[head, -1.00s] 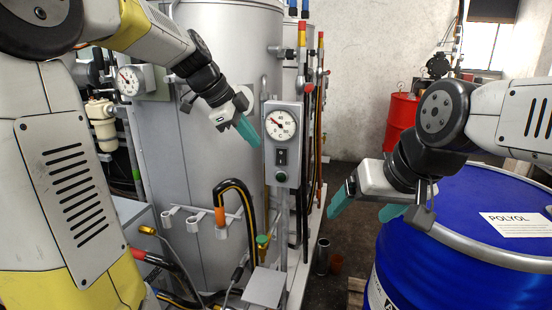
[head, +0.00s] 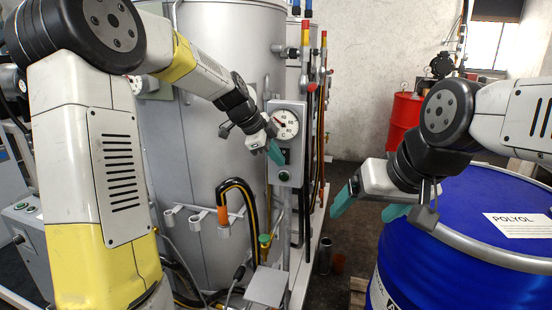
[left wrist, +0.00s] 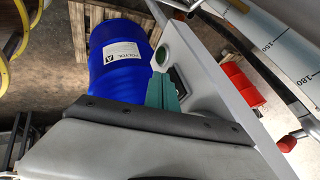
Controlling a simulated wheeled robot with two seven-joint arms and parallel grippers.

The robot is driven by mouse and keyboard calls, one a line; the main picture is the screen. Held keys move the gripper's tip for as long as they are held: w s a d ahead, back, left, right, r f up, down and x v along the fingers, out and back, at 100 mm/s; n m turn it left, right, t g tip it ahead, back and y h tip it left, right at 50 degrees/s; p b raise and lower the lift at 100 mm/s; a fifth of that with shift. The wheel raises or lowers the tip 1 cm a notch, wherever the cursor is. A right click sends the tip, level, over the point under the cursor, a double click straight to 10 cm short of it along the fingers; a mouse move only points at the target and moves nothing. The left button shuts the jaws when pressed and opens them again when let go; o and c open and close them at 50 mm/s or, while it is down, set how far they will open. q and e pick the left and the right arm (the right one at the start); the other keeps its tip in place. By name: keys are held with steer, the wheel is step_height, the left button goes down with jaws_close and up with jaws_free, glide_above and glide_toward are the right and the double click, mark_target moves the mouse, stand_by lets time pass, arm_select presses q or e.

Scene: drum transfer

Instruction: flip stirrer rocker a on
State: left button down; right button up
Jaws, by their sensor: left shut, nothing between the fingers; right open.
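The grey control box (head: 298,113) carries a round dial gauge (head: 286,125), a dark rocker switch (head: 287,156) below it and a green button (head: 283,176) at the bottom. My left gripper (head: 276,156) is shut and empty, its teal fingertips at the rocker's left edge, partly hiding it. In the left wrist view, the teal fingers (left wrist: 162,92) lie close beside the dark rocker (left wrist: 180,82), near the green button (left wrist: 162,56). I cannot tell whether they touch, or which way the rocker is tipped. My right gripper (head: 366,205) is open and empty beside the blue drum.
The large grey tank (head: 200,150) stands behind the control box. Pipes with red and yellow handles (head: 306,40) rise right of it. The blue drum (head: 450,220) fills the lower right, with a red drum (head: 404,115) behind.

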arm_select(q)
steer(key=shift+w, duration=0.1)
steer(key=shift+w+f, duration=0.15)
steer(key=shift+w, duration=0.05)
stand_by(0.4)
